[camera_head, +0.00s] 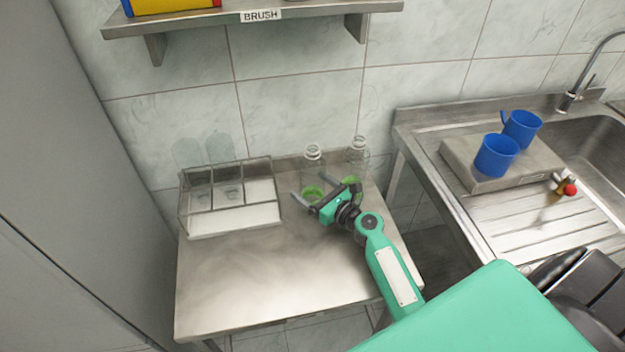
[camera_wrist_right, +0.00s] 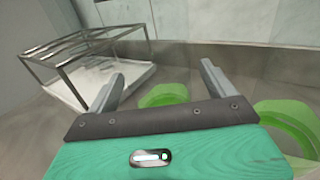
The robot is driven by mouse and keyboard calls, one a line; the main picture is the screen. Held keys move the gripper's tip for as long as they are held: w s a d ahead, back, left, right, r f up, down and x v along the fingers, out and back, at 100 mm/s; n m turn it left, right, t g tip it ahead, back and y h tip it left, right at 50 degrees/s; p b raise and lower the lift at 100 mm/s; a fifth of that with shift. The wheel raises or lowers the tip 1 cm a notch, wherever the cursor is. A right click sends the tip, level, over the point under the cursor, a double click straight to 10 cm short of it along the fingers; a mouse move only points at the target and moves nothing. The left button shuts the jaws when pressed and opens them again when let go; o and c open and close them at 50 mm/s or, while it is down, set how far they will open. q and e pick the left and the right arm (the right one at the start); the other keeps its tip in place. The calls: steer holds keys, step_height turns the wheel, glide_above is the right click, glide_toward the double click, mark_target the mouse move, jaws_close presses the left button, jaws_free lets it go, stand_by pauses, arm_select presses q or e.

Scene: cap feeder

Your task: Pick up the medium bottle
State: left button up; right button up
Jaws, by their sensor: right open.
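Two clear bottles with green bottoms stand at the back of the steel table; one (camera_head: 313,158) is in front of my right gripper and the other (camera_head: 358,157) is to its right. I cannot tell for sure which is the medium one. My right gripper (camera_head: 310,189) is open, its fingers pointing at the nearer bottle's green lower part. In the right wrist view a green bottom (camera_wrist_right: 167,93) shows between the open fingers, and another (camera_wrist_right: 290,122) lies to the right. I cannot tell whether the fingers touch the bottle. My left gripper is out of view.
A wire rack with a white base (camera_head: 235,222) and two clear upright shapes (camera_head: 188,158) stands left on the table (camera_head: 270,280). The table's front is clear. A sink counter (camera_head: 480,205) with blue cups (camera_head: 496,155) is at right. A shelf (camera_head: 320,12) hangs above.

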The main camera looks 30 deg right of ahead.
mark_target(322, 174)
steer(key=c, duration=0.9)
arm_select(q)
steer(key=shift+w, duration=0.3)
arm_select(e)
steer(key=shift+c, duration=0.8)
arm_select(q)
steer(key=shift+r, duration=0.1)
